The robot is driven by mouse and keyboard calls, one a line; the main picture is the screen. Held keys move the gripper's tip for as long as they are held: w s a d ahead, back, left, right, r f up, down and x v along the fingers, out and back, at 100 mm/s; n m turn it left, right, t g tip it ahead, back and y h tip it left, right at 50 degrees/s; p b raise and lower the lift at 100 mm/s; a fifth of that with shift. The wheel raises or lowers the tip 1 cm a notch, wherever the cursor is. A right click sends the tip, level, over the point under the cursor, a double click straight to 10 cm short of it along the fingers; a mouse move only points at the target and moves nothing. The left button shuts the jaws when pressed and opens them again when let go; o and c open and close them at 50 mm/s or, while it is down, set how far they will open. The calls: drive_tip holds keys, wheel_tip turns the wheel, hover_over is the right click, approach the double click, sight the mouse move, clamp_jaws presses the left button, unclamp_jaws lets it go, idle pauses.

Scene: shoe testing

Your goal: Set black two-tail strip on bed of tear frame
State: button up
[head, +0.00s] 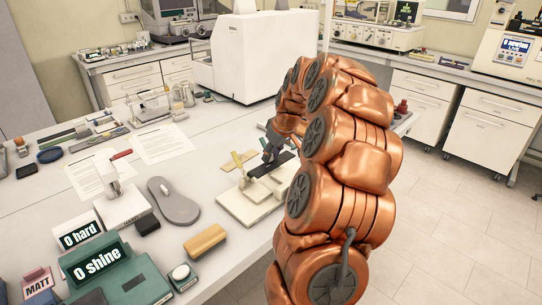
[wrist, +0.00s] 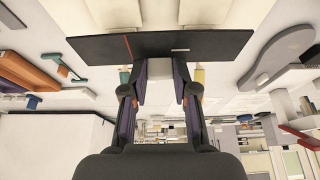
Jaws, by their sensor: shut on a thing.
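My gripper (head: 270,147) is shut on the black strip (head: 263,170) and holds it over the cream tear frame (head: 249,211). The strip also shows in the wrist view (wrist: 105,48), lying crosswise at the fingertips of my gripper (wrist: 161,74), with a red line and a small pale mark on it. The cream surfaces of the frame (wrist: 208,14) show just beyond the strip. Whether the strip touches the bed cannot be told. The strip and my arm hide part of the frame.
A grey shoe sole (head: 174,202) and a tan block (head: 205,242) lie left of the frame on the white bench (head: 222,150). A green "0 shine" meter (head: 115,270) stands at front left. A large white machine (head: 262,55) stands behind.

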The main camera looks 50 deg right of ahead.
sight(274, 164)
drive_tip(key=shift+f+b, duration=1.6)
drive_tip(key=shift+f, duration=1.3)
drive_tip(key=shift+b, duration=1.1)
drive_tip(key=shift+f+b, duration=0.7)
drive_tip(key=shift+f, duration=0.35)
drive_tip(key=o, duration=1)
drive_tip(key=v, duration=1.2)
drive_tip(key=shift+a+r, duration=0.1)
